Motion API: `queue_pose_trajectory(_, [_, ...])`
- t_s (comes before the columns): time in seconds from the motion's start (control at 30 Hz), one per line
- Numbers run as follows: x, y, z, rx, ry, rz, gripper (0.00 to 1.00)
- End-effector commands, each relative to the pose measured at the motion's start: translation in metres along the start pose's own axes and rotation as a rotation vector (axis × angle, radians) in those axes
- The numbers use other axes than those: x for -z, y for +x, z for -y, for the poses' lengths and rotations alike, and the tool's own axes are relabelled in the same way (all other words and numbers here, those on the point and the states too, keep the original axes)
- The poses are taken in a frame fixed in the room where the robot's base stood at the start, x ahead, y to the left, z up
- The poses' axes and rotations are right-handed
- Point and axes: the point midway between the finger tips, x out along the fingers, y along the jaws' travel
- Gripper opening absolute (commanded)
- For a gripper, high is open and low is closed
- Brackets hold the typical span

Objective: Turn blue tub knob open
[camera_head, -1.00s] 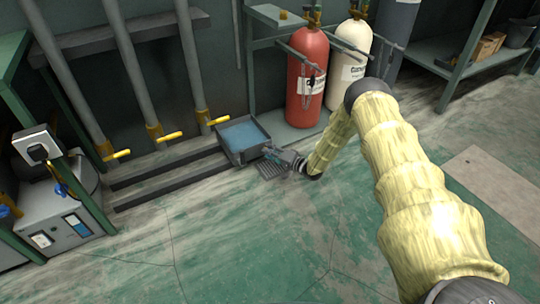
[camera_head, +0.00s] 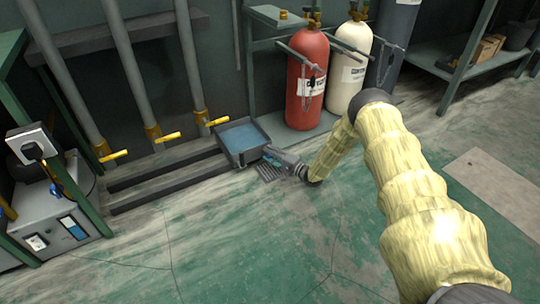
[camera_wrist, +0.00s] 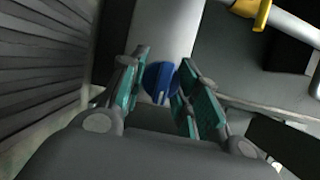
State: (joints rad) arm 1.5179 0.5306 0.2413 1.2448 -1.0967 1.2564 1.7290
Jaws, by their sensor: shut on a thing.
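The blue knob (camera_wrist: 160,83) shows in the wrist view between the teal-padded fingers of my gripper (camera_wrist: 164,76). The fingers are shut on it, one on each side, and a lighter ridge runs up its face. In the head view my gripper (camera_head: 272,153) is low, at the front right of the grey tub (camera_head: 262,152), which has a blue surface inside (camera_head: 243,138). The knob is hidden there by the gripper.
A red cylinder (camera_head: 307,85) and a cream cylinder (camera_head: 347,75) stand behind the gripper to the right. Pipes with yellow handles (camera_head: 168,137) stand left of the tub. A dark grate (camera_head: 268,172) lies under the gripper. The green floor in front is clear.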

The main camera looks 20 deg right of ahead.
Motion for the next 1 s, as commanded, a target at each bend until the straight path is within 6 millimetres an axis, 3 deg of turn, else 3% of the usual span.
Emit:
queue_pose_trajectory(0.17, [0.002,-0.002,-0.001,-0.003,-0.001,-0.003,0.08])
queue_pose_trajectory(0.2, [0.002,-0.002,-0.001,-0.003,-0.001,-0.003,0.35])
queue_pose_trajectory(0.3, [0.001,-0.001,-0.001,-0.002,-0.001,-0.002,0.53])
queue_pose_trajectory(0.33, [0.001,-0.001,-0.001,-0.002,-0.001,-0.002,0.55])
queue_pose_trajectory(0.73, [0.000,-0.005,-0.001,-0.001,-0.001,0.000,0.55])
queue_pose_trajectory(1.0, [0.001,-0.044,0.000,-0.002,0.001,-0.003,0.55])
